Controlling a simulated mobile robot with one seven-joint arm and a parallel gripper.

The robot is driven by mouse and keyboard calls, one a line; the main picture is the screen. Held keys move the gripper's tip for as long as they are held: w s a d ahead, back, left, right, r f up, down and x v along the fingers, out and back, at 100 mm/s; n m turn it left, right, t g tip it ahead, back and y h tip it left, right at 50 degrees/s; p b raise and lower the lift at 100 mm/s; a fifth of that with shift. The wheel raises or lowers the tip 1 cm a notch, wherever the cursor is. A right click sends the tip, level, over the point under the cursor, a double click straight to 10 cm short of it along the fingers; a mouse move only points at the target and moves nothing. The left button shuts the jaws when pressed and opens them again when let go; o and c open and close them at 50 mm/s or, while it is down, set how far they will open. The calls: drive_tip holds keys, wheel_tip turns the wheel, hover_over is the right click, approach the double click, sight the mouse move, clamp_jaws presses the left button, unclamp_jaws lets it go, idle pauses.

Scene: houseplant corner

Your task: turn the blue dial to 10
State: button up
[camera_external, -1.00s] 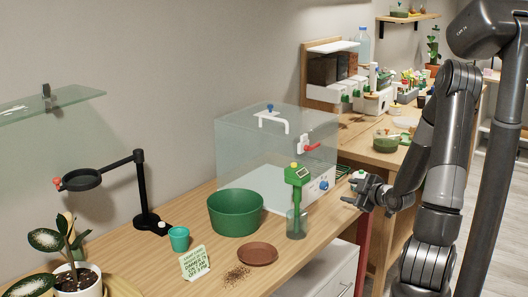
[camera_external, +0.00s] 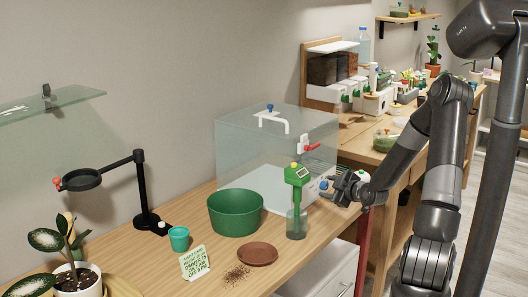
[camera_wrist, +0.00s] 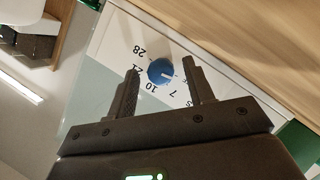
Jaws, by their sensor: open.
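The blue dial (camera_wrist: 161,72) is on a white panel of the clear glass case (camera_external: 262,160), with black numbers around it; 28, 10 and 7 are readable in the wrist view. A white mark shows on the dial's right side in that view, away from the 10; which number it points to is unclear. My gripper (camera_wrist: 160,68) is open, one finger on each side of the dial, with gaps visible between fingers and dial. In the external view my gripper (camera_external: 327,187) is at the case's front right, partly covering the dial.
A green meter (camera_external: 297,195) stands in a clear cup just left of my gripper. A red-handled latch (camera_external: 309,147) is above the dial. A green pot (camera_external: 236,212) and a brown saucer (camera_external: 258,254) stand on the wooden bench.

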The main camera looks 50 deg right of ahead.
drive_tip(key=shift+c, duration=0.5)
drive_tip(key=c, duration=0.9)
drive_tip(key=m+y, duration=0.2)
drive_tip(key=m, duration=0.1)
drive_tip(key=shift+d+r+g, duration=0.15)
drive_tip(key=shift+d+g, duration=0.05)
drive_tip(key=shift+g, duration=0.1)
drive_tip(key=m+y, duration=0.1)
drive_tip(key=m, duration=0.1)
drive_tip(key=m+y, duration=0.1)
drive_tip(key=m, duration=0.1)
drive_tip(key=shift+d+y, duration=0.2)
drive_tip(key=shift+y, duration=0.2)
drive_tip(key=m+y, duration=0.2)
drive_tip(key=shift+d+m, duration=0.1)
drive_tip(key=shift+m, duration=0.3)
drive_tip(key=m+y, duration=0.2)
drive_tip(key=m, duration=0.1)
drive_tip(key=shift+d+t+y, duration=0.15)
drive_tip(key=shift+t+y, duration=0.15)
drive_tip(key=shift+t, duration=0.1)
drive_tip(key=shift+m, duration=0.4)
